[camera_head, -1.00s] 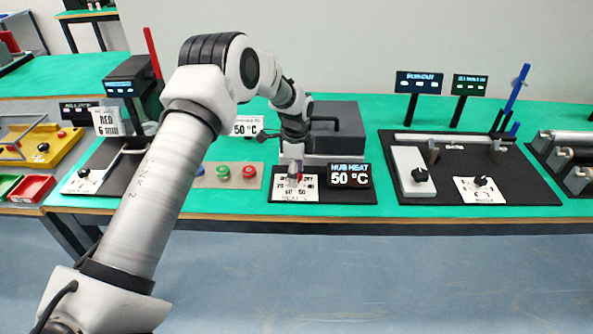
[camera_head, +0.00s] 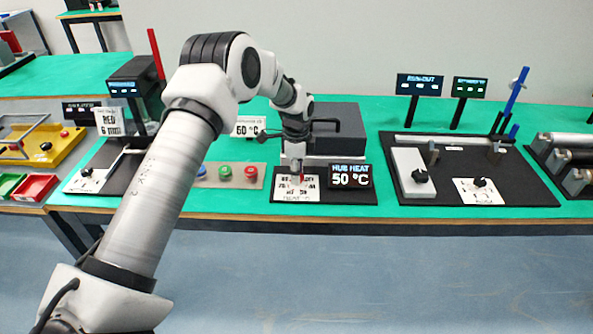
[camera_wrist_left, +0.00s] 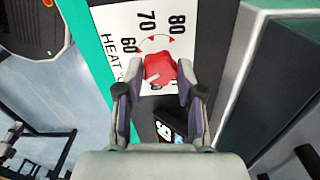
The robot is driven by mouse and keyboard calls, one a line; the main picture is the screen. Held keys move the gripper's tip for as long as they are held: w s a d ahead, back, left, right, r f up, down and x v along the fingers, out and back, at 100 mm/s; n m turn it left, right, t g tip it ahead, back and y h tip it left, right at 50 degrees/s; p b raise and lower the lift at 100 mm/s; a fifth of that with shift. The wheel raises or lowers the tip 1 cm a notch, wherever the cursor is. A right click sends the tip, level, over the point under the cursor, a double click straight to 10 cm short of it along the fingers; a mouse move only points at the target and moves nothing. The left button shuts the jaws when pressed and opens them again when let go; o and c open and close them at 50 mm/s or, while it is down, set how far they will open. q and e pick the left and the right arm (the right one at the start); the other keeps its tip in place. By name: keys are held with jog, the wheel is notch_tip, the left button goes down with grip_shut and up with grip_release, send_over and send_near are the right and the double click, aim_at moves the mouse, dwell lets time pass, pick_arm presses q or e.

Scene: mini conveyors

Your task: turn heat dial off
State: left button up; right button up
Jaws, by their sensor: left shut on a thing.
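The heat dial is a red knob (camera_wrist_left: 159,68) on a white printed plate (camera_wrist_left: 125,25) with temperature numbers; 60, 70 and 80 show in the left wrist view. In the head view the plate (camera_head: 285,196) lies at the front of the bench, and the knob is mostly hidden by my gripper. My left gripper (camera_head: 296,178) reaches down over it; in the left wrist view its two fingers (camera_wrist_left: 158,88) are shut on the knob, one on each side. The display (camera_head: 350,177) beside the plate reads "HUB HEAT 50 °C". My right gripper is not in view.
A grey box with a dark handle (camera_head: 338,128) stands behind the dial. Blue, green and red buttons (camera_head: 224,173) lie to the left. A black station with more knobs (camera_head: 480,183) is to the right. The floor in front is clear.

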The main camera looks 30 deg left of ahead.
pick_arm(q)
jog(key=n+p, duration=0.1)
jog(key=n, duration=0.1)
jog(key=n+p, duration=0.1)
jog(key=n, duration=0.1)
jog(key=shift+s+d+f+n, duration=0.1)
jog(key=shift+s+f+n, duration=0.1)
jog(key=shift+n, duration=0.1)
jog(key=n+p, duration=0.1)
jog(key=n, duration=0.3)
jog(key=n+p, duration=0.2)
jog(key=n, duration=0.3)
jog(key=shift+n, duration=0.4)
jog(key=n+p, duration=0.1)
jog(key=n, duration=0.3)
jog(key=shift+n, duration=0.4)
jog(key=o, duration=1.1)
jog(key=shift+o, duration=0.3)
jog(key=shift+w, duration=0.2)
jog(key=shift+r, duration=0.15)
